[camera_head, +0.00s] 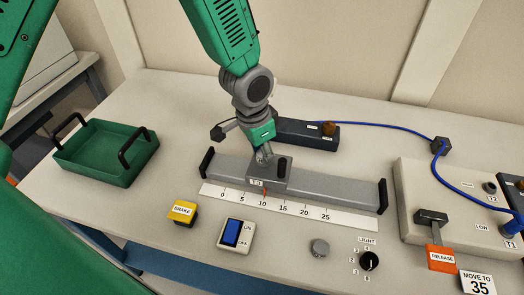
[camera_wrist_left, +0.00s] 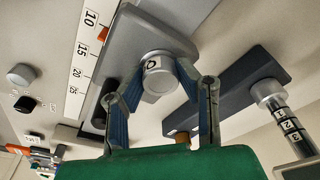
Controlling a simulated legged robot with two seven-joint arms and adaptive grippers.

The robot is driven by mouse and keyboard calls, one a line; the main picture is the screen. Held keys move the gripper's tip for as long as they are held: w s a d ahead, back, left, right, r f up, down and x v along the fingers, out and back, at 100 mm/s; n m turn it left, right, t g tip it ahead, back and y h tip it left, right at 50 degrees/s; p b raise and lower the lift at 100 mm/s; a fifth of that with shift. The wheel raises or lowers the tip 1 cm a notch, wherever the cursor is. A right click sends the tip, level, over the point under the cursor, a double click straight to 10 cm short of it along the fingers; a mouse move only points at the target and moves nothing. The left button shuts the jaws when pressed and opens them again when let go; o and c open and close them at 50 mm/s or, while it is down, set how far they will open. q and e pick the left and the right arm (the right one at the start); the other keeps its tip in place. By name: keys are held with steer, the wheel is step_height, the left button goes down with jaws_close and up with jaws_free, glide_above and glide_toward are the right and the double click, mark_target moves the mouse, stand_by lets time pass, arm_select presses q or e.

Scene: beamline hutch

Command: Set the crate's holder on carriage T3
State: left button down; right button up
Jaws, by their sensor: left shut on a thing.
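My left gripper (camera_head: 263,152) points down over the grey carriage (camera_head: 280,181) on the rail. The carriage has a small white label, hard to read but it looks like T3. In the left wrist view, the gripper (camera_wrist_left: 163,82) is shut on a round grey holder (camera_wrist_left: 158,68) with a lettered white tag. The holder is over the carriage (camera_wrist_left: 128,42); I cannot tell whether it is fully seated. In the head view the fingers mostly hide the holder. The green crate (camera_head: 98,152) with black handles stands at the left and looks empty. My right gripper is not in view.
A dark block (camera_head: 308,133) with a brown knob lies behind the rail (camera_head: 335,188). In front are a scale strip (camera_head: 300,209), a yellow BRAKE button (camera_head: 183,211), a blue switch (camera_head: 232,233) and a LIGHT dial (camera_head: 369,261). A control panel (camera_head: 425,190) with cables stands right.

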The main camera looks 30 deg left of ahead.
arm_select(q)
steer(key=c, duration=1.1)
jaws_free()
steer(key=shift+d, duration=0.1)
steer(key=shift+r, duration=0.1)
